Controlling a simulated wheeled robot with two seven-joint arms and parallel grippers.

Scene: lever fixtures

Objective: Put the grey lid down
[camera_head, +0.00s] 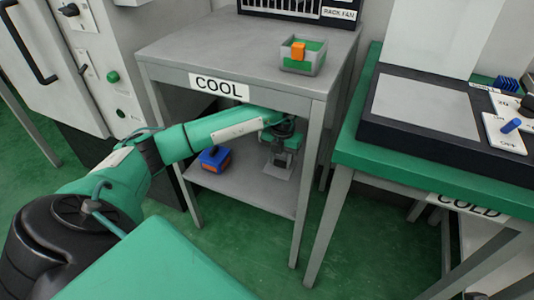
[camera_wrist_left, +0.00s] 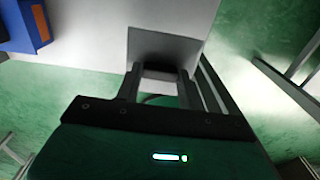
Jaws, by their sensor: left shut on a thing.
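The grey lid (camera_head: 277,174) is a flat grey plate low under the COOL table, at the lower shelf (camera_head: 235,188). My left gripper (camera_head: 281,160) reaches in under the tabletop and is shut on the lid. In the left wrist view the lid (camera_wrist_left: 165,46) stands out beyond the two fingers of the gripper (camera_wrist_left: 160,75), with the pale shelf behind it. I cannot tell whether the lid touches the shelf. My right gripper is not in view.
A blue and orange box (camera_head: 214,159) sits on the lower shelf, left of the gripper. An open grey box with green inside and an orange tab (camera_head: 298,51) stands on the COOL tabletop (camera_head: 220,47). The COLD table (camera_head: 440,165) is on the right.

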